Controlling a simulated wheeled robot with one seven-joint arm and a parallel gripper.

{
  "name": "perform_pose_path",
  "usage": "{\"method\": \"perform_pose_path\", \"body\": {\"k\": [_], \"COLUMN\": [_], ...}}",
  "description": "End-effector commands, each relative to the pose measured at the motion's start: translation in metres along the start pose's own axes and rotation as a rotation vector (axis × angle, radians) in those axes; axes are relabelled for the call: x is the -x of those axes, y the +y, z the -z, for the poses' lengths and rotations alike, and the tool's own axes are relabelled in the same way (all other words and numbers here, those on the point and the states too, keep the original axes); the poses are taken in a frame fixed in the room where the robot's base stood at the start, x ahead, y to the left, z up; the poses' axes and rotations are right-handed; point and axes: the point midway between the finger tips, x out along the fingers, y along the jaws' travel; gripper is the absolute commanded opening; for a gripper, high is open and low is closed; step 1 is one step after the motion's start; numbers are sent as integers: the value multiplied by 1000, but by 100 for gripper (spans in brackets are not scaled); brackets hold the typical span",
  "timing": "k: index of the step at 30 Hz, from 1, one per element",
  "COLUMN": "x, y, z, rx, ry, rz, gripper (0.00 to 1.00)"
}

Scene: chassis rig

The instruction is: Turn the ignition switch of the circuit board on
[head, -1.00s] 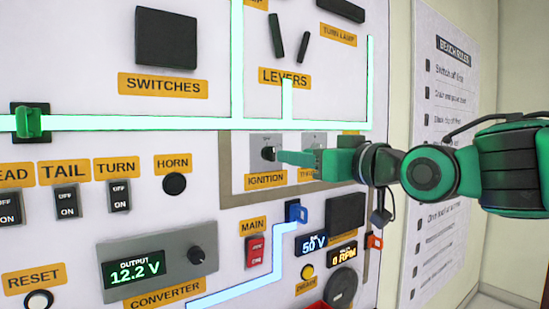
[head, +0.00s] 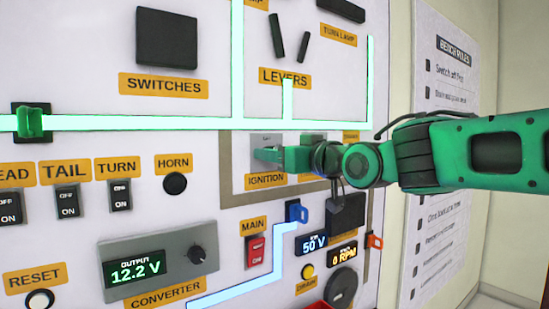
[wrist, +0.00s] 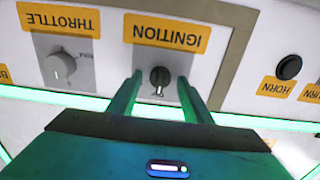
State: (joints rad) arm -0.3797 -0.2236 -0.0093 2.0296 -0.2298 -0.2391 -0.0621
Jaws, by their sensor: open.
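The ignition switch is a small black knob on a grey plate, above the yellow IGNITION label (head: 266,181) on the panel. In the head view my green gripper (head: 268,154) covers the knob. In the wrist view, which is upside down, the ignition knob (wrist: 159,80) shows between the two fingers of my gripper (wrist: 158,82). The fingers are apart, one on each side of the knob, with gaps visible. I cannot tell how deep the fingertips reach relative to the knob.
The throttle knob (wrist: 60,66) sits beside the ignition, mostly hidden behind my gripper in the head view. A horn button (head: 174,183), a red main switch (head: 255,251) and a blue key-like part (head: 297,212) are nearby. A converter (head: 160,267) reads 12.2 V.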

Motion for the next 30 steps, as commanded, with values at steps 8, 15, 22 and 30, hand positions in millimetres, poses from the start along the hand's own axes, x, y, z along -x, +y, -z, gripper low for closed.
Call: {"method": "perform_pose_path", "body": {"k": [8, 15, 22, 30], "x": [0, 0, 0, 1], "y": [0, 0, 1, 2], "z": [0, 0, 0, 0], "rx": [0, -20, -124, -354], "ry": [0, 0, 0, 0], "rz": [0, 1, -1, -1], "gripper": [5, 5, 5, 5]}}
